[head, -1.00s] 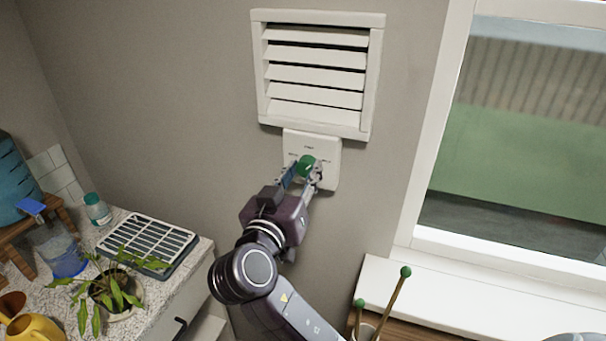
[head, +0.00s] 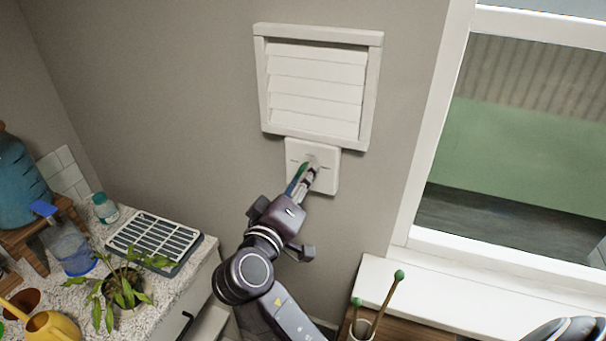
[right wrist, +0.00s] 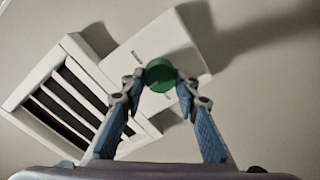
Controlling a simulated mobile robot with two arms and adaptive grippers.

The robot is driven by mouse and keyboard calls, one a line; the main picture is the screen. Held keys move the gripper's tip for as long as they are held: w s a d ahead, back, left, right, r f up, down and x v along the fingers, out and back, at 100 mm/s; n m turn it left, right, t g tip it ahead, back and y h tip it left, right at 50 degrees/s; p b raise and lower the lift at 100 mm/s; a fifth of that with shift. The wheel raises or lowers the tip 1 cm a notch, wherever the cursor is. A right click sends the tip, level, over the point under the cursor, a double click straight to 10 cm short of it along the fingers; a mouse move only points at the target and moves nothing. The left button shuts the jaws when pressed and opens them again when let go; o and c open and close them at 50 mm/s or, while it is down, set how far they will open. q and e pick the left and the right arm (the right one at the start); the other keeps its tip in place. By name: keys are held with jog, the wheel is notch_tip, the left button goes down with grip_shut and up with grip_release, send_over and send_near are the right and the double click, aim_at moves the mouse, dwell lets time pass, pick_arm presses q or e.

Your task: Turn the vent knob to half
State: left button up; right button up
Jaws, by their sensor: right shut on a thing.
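The green vent knob (right wrist: 160,75) sits on a white wall plate (head: 327,176) under the white louvred vent (head: 317,32). My right gripper (right wrist: 158,88) is shut on the knob, with one fingertip on each side of it in the right wrist view. In the head view the right gripper (head: 307,172) hides most of the knob, and only a green sliver shows. The plate's markings are too small to read. The vent slats look nearly flat from the head, while dark gaps show between them in the wrist view. My left gripper is not in view.
A window (head: 520,160) and its white sill (head: 440,295) are to the right. Green-tipped sticks (head: 385,305) stand below the sill. On the left, a speckled counter (head: 185,275) holds a seed tray (head: 152,240), a plant (head: 125,290) and a yellow watering can (head: 50,328).

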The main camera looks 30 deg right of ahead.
jog(key=shift+f, duration=0.1)
dwell(0.4)
jog(key=o, duration=1.2)
jog(key=shift+a, duration=0.1)
jog(key=shift+c, duration=0.2)
